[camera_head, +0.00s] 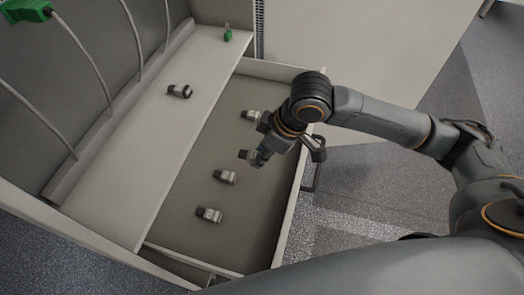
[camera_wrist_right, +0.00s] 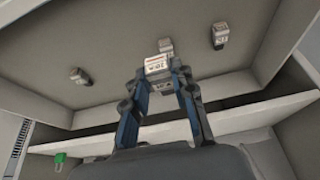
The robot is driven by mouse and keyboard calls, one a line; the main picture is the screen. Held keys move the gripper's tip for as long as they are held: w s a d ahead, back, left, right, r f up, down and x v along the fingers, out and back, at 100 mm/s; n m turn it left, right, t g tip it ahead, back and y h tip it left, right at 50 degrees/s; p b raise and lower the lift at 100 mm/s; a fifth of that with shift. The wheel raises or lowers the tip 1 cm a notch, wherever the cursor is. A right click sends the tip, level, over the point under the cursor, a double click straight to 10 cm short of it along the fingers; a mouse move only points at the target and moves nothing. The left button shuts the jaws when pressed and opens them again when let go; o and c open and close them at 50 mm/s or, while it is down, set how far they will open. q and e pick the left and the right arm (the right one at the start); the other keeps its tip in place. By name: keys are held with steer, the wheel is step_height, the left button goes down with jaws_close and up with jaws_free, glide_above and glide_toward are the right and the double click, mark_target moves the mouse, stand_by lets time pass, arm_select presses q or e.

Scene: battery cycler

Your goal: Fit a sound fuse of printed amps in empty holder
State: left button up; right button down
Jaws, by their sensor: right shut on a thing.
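My right gripper (camera_head: 258,160) reaches down into the open drawer. It is shut on a pale fuse (camera_head: 245,155) with a dark end. The held fuse (camera_wrist_right: 158,66) also shows between the fingertips (camera_wrist_right: 158,74) in the right wrist view, with small print that I cannot read surely. Whether it touches the drawer floor is unclear. Other similar fuses lie in the drawer: one farther back (camera_head: 251,115), one nearer (camera_head: 225,177) and one nearest (camera_head: 209,214). A dark, open clip-shaped piece (camera_head: 180,91), perhaps the holder, is on the pale shelf, apart from the gripper. My left gripper is not seen.
The drawer (camera_head: 205,255) has raised walls, and the shelf (camera_head: 150,140) overhangs along its left. A small green part (camera_head: 228,34) stands at the shelf's far end. Grey cables (camera_head: 85,65) hang at left, one from a green connector (camera_head: 25,10).

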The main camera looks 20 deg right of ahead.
steer(key=w+a+r+p, duration=0.3)
steer(key=a+r+p, duration=0.4)
steer(key=r, duration=0.6)
steer(key=w+a+r+p, duration=0.45)
steer(key=a+r, duration=0.35)
steer(key=r, duration=0.5)
steer(key=s+a+r+p, duration=0.4)
steer(key=a+r+p, duration=0.3)
steer(key=r, duration=0.6)
steer(key=s+a+r+p, duration=0.5)
steer(key=a+r, duration=0.4)
steer(key=r, duration=0.5)
steer(key=w+a+p, duration=0.3)
steer(key=w+a, duration=0.1)
steer(key=shift+w+a+f, duration=0.15)
steer(key=shift+a, duration=0.2)
steer(key=shift+w+a, duration=0.45)
steer(key=shift+a, duration=0.2)
steer(key=shift+w+a, duration=0.4)
steer(key=shift+a, duration=0.2)
steer(key=c, duration=1)
jaws_free()
